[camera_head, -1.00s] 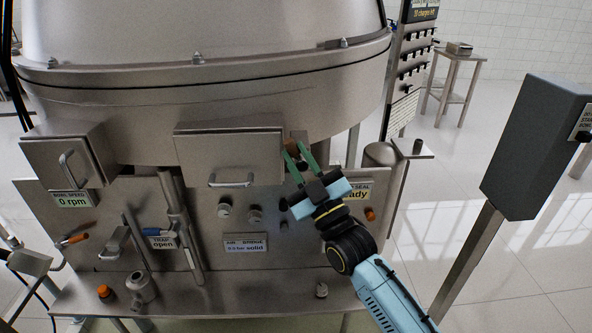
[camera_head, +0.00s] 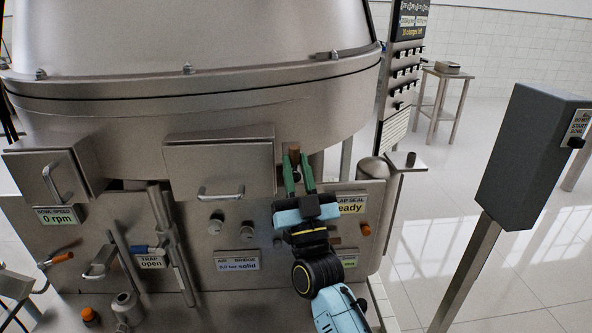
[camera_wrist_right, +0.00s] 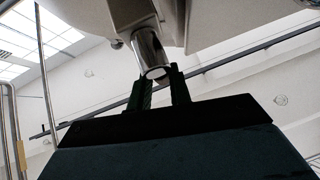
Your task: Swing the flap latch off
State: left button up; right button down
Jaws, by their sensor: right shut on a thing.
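The flap (camera_head: 219,171) is a steel box front with a bar handle, in the middle of the machine. At its right edge, a small brown latch knob (camera_head: 294,149) shows between the green fingertips of my right gripper (camera_head: 296,164). The gripper is shut on this latch from below. In the right wrist view, a shiny metal cylinder (camera_wrist_right: 149,50) stands just beyond the fingertips (camera_wrist_right: 160,79), partly hidden by them. How the latch meets the flap is hard to make out. My left gripper is not in view.
A second steel box with a handle (camera_head: 52,176) is at the left. Below are knobs, levers and labels, including a "0 rpm" display (camera_head: 60,216). A grey post box (camera_head: 531,157) stands at the right. The floor between it and the machine is clear.

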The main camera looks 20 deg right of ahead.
jog(key=c, duration=1.3)
grip_release()
jog(key=b+v, duration=0.2)
jog(key=v, duration=1.1)
jog(key=shift+s+f, duration=0.15)
jog(key=shift+f, duration=0.05)
